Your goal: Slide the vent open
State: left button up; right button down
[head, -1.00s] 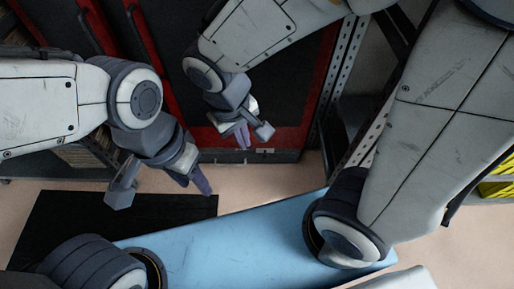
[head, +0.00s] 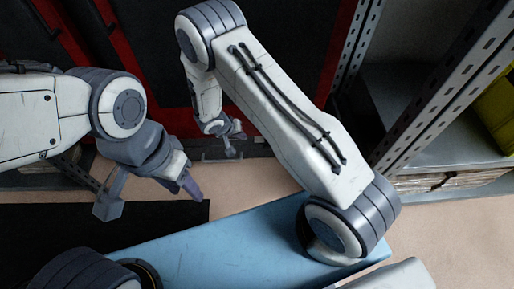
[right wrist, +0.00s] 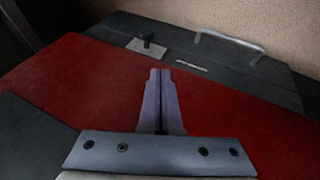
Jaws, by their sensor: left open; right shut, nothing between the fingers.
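In the right wrist view a small grey plate with a black knob (right wrist: 147,42) sits on a dark panel (right wrist: 205,55); it may be the vent's slide, but I cannot tell whether the vent is open. A silver bar handle (right wrist: 228,38) is to its right. My right gripper (right wrist: 160,76) is shut and empty. It appears over the red band (right wrist: 95,90), apart from the knob in the picture. In the head view my right gripper (head: 235,142) is low before the red and black front. My left gripper (head: 150,196) is open and empty, above the floor.
A metal shelf rack (head: 430,85) stands at the right, with a yellow item (head: 500,105) on it. A black mat (head: 40,230) lies on the floor at the left. Bare floor (head: 450,240) shows at the lower right.

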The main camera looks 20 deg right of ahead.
pick_arm(q)
jog(key=shift+w+f, duration=0.3)
jog(key=shift+f, duration=0.35)
pick_arm(e)
jog(key=f, duration=0.3)
jog(key=shift+w+d+f, duration=0.1)
jog(key=shift+w+d, duration=0.1)
jog(key=shift+w, duration=0.15)
pick_arm(q)
notch_tip(320, 180, down, 5)
jog(key=b, duration=0.5)
pick_arm(e)
jog(key=s+d+x, duration=0.1)
jog(key=d+x, duration=0.1)
jog(key=x, duration=1.1)
jog(key=shift+r, duration=0.45)
pick_arm(q)
jog(key=shift+d+f+b, duration=0.1)
jog(key=shift+b, duration=0.25)
pick_arm(e)
jog(key=shift+s+d, duration=0.2)
